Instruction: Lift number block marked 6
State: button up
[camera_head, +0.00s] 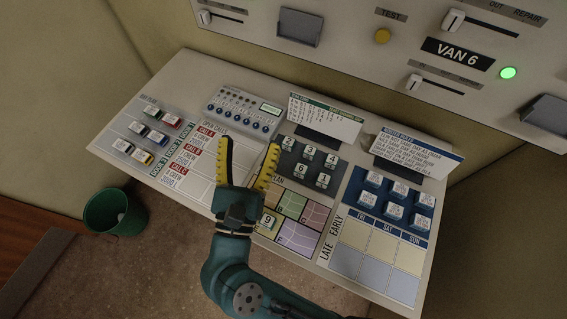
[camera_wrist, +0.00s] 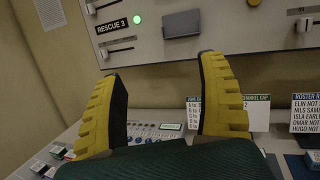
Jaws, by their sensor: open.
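The number block marked 6 (camera_head: 300,170) sits in the lower left of the dark pad (camera_head: 314,190), next to the block marked 1 (camera_head: 323,181). Blocks marked 2 (camera_head: 288,142), 3 (camera_head: 309,153) and 4 (camera_head: 331,160) stand in the row behind it. A block marked 9 (camera_head: 268,220) lies on the coloured plan grid. My gripper (camera_head: 248,148) is open and empty, with yellow fingers spread above the console just left of the dark pad. In the wrist view its fingers (camera_wrist: 160,88) point toward the back panel, and no number block shows there.
Two white cards (camera_head: 323,118) and (camera_head: 417,154) stand behind the pad. Blue-based roster blocks (camera_head: 398,189) are to the right, coloured vehicle blocks (camera_head: 149,135) to the left. A knob panel (camera_head: 240,109) lies behind my gripper. A green bin (camera_head: 115,212) stands on the floor.

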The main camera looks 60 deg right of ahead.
notch_tip(320, 180, down, 13)
jog(key=s+m+g+y+b, duration=0.2)
jog(key=s+y, duration=0.1)
jog(key=m+g+y+b, duration=0.2)
jog(key=g+y, duration=0.1)
jog(key=g, duration=0.1)
send_near(299, 175)
jog(key=x, duration=0.3)
jog(key=b+x, duration=0.1)
jog(key=x, duration=0.1)
jog(key=shift+d+r, duration=0.15)
jog(key=shift+d, duration=0.25)
jog(key=b+x, duration=0.1)
jog(key=x, duration=0.5)
jog(key=shift+w+a, duration=0.1)
jog(key=c, duration=1.1)
